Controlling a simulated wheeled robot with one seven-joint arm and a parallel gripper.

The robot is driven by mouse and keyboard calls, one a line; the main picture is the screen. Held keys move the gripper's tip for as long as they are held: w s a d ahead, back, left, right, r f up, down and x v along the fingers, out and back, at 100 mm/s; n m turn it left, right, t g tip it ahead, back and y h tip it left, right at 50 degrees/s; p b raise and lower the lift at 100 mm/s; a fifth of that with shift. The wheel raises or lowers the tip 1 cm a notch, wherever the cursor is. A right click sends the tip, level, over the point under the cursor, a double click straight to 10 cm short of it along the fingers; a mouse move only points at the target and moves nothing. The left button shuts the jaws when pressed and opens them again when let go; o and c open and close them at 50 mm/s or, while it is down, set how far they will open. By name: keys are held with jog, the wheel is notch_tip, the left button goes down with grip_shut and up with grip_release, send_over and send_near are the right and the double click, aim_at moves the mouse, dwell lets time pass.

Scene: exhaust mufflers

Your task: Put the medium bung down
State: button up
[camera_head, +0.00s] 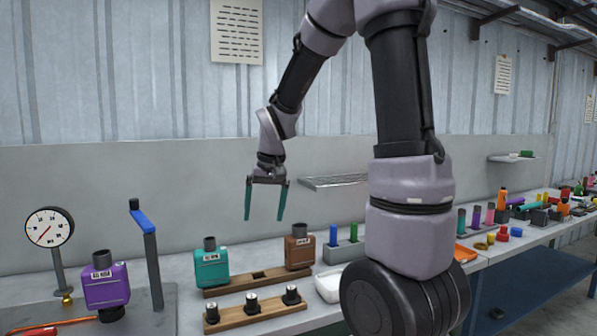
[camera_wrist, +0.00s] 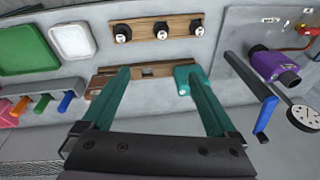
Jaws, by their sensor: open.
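Three black bungs with pale tops stand upright in a row on a wooden rack (camera_head: 232,320): a left one (camera_head: 212,313), a middle one (camera_head: 252,304) and a right one (camera_head: 291,295). The wrist view shows all three too, the middle one (camera_wrist: 161,30) included. Their sizes are hard to compare, so I cannot tell surely which is the medium bung. My gripper (camera_head: 264,217) has two green fingers, spread apart with nothing between them. It hangs above the bench, higher than and behind the bung rack. In the wrist view its fingers (camera_wrist: 157,72) point toward the longer wooden stand.
A teal muffler (camera_head: 210,267) and a brown muffler (camera_head: 299,250) stand on the wooden stand (camera_head: 257,281). A purple muffler (camera_head: 106,286), a blue-handled post (camera_head: 150,255) and a dial gauge (camera_head: 49,228) are at left. A white tray (camera_head: 328,287) is right of the rack.

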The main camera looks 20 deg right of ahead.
jog(key=s+d+r+m+t, duration=0.1)
jog(key=s+r+t, duration=0.1)
jog(key=s+r, duration=0.4)
jog(key=s+d+r+m+t+y, duration=0.1)
jog(key=s+r+t, duration=0.1)
jog(key=s+r, duration=0.5)
jog(key=s, duration=0.4)
jog(key=shift+d+r+t, duration=0.25)
jog(key=shift+d+t, duration=0.1)
jog(key=shift+t, duration=0.05)
